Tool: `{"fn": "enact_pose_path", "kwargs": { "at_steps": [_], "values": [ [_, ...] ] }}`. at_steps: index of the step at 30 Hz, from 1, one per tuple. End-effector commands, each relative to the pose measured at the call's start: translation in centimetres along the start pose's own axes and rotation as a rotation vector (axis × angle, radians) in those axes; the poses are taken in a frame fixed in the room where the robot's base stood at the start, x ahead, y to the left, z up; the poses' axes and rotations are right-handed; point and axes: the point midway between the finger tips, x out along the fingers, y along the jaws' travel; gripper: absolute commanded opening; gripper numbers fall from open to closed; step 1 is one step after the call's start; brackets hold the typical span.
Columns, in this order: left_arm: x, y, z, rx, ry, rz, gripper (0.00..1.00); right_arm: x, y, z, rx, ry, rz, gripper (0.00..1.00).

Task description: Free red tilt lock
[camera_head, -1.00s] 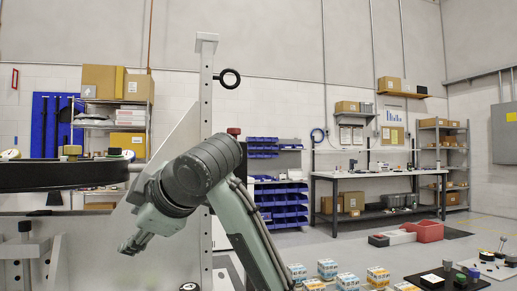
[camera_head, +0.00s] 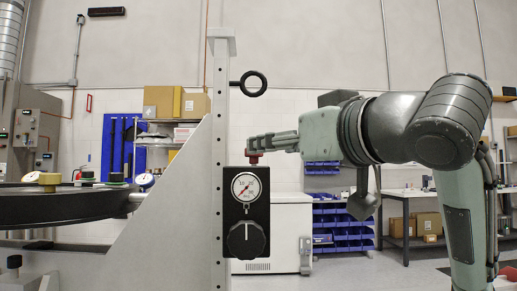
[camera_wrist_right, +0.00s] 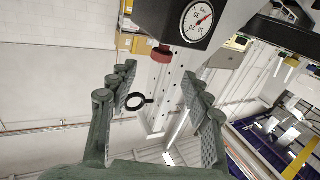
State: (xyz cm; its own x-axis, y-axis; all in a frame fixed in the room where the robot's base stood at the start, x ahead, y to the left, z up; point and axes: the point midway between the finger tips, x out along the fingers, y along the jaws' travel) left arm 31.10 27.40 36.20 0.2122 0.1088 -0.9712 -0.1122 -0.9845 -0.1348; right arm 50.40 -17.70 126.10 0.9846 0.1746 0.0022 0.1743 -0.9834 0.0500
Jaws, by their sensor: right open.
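The red tilt lock looks like a small red knob (camera_head: 254,158) on top of a black box (camera_head: 246,212) with a dial and a black knob, fixed to an upright perforated post (camera_head: 220,110). My right gripper (camera_head: 252,142) comes in from the right, with its fingertips level with or just above the red knob. In the right wrist view, the open gripper (camera_wrist_right: 158,76) has its fingers spread, and the red knob (camera_wrist_right: 161,54) shows beyond the tips, between their lines. I cannot tell whether they touch. My left gripper is not in view.
A black ring (camera_head: 254,84) sticks out from the post above the gripper. A large dark round disc (camera_head: 70,205) lies at the left beside a grey slanted plate (camera_head: 160,215). Blue bins (camera_head: 342,226) and a workbench (camera_head: 405,195) stand behind.

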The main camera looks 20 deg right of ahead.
Motion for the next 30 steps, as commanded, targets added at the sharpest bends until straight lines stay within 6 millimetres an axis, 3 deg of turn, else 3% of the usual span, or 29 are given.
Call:
{"fn": "enact_pose_path", "kwargs": {
  "at_steps": [5,18,28,30],
  "values": [
    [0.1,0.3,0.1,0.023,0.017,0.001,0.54,1.2,0.5,0.0,0.058,-0.005,0.001,0.49],
    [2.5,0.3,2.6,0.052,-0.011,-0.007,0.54,7.4,0.5,0.0,0.053,-0.004,0.001,0.49],
    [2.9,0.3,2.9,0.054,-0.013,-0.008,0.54,7.9,0.4,0.1,0.052,-0.003,0.001,0.49],
    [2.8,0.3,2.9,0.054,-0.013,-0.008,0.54,7.9,0.4,0.1,0.052,-0.003,0.001,0.43]
  ]
}}
